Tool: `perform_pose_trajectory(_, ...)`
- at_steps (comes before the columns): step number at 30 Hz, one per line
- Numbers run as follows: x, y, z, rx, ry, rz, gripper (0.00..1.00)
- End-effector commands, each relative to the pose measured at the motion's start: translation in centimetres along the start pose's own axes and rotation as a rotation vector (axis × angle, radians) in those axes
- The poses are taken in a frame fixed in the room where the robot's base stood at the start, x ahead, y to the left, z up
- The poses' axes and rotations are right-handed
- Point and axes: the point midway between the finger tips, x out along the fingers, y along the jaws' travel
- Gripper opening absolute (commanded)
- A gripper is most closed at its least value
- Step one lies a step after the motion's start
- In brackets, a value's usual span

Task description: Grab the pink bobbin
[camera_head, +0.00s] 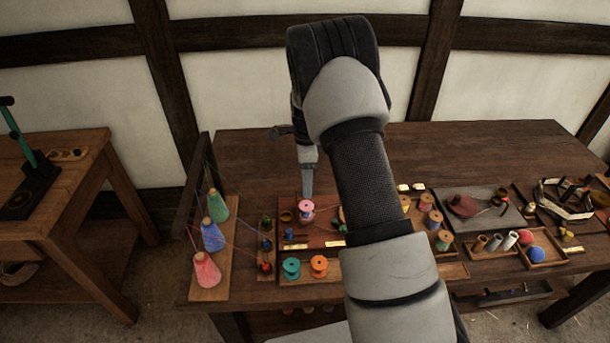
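A small pink bobbin (306,207) stands in a wooden tray on the long workbench, a little left of my arm in the picture. My gripper (307,191) points down, with its visible fingertip just above or at the top of the pink bobbin. I see the gripper edge-on, so its opening is hidden. I cannot tell whether it touches the bobbin. My arm covers the tray to the right of the bobbin.
Teal (291,267) and orange (319,264) bobbins stand in front. Green, blue and pink-red yarn cones (207,272) stand at the left on a board with strung threads. More spools (445,240) and trays lie right. The bench's back (250,155) is clear.

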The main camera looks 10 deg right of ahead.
Motion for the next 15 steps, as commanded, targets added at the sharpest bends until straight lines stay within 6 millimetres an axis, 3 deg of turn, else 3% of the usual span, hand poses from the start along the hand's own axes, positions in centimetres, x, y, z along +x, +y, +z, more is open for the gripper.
perform_pose_trajectory(8, 2.2, 0.0, -0.1, 0.0, 0.001, 0.001, 0.53)
perform_pose_trajectory(15, 5.6, 0.1, -0.1, 0.0, 0.0, 0.002, 0.53)
